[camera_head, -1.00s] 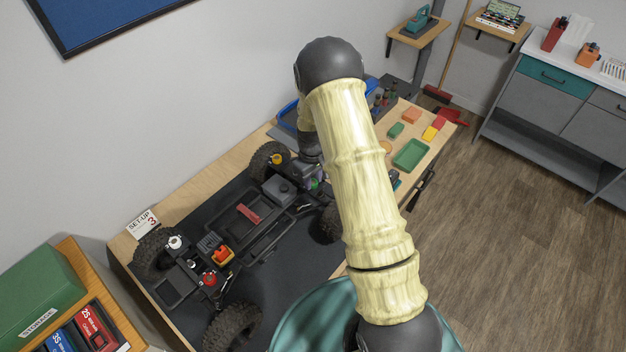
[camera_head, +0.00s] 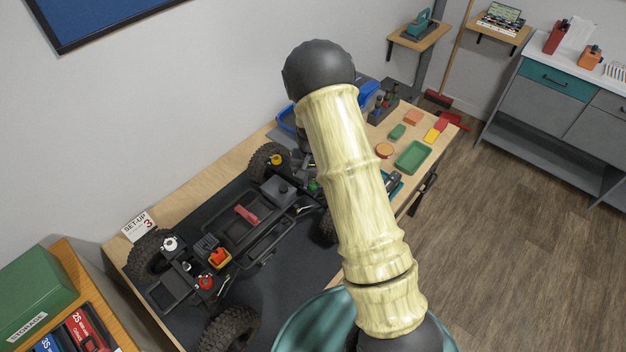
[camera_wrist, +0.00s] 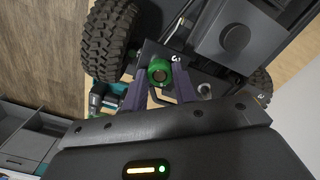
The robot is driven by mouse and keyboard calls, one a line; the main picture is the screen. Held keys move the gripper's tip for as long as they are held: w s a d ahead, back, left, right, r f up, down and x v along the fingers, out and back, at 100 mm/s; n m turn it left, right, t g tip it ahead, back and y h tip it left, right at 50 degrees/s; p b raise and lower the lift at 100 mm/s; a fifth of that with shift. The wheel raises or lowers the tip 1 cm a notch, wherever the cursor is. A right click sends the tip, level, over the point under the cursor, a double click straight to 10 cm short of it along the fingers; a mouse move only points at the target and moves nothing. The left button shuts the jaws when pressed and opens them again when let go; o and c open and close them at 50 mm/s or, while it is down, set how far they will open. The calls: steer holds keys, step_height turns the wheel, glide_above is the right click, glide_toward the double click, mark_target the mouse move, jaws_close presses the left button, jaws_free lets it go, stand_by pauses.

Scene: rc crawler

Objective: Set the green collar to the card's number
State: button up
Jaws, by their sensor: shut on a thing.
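The green collar (camera_wrist: 160,72) is a round ring with a dark centre on the crawler's dark chassis, beside a black tyre in the wrist view. A small white mark, too small to read surely, shows just above it on the right. My gripper (camera_wrist: 160,82) is shut on the collar, one finger on each side. In the head view the collar (camera_head: 313,186) is a small green spot beside my arm, and my gripper is hidden. The set-up card (camera_head: 139,226) leans at the bench's left back edge and shows a red 3.
The crawler (camera_head: 240,230) lies on a dark mat with big tyres around it. A green tray (camera_head: 413,157) and small coloured blocks lie at the bench's right.

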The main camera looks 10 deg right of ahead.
mark_target(313, 182)
steer(key=shift+m, duration=0.4)
steer(key=o, duration=1)
steer(key=shift+c, duration=0.2)
steer(key=shift+r, duration=0.1)
step_height(313, 182, up, 17)
steer(key=b, duration=0.3)
steer(key=shift+w+b, duration=0.2)
steer(key=shift+b, duration=0.2)
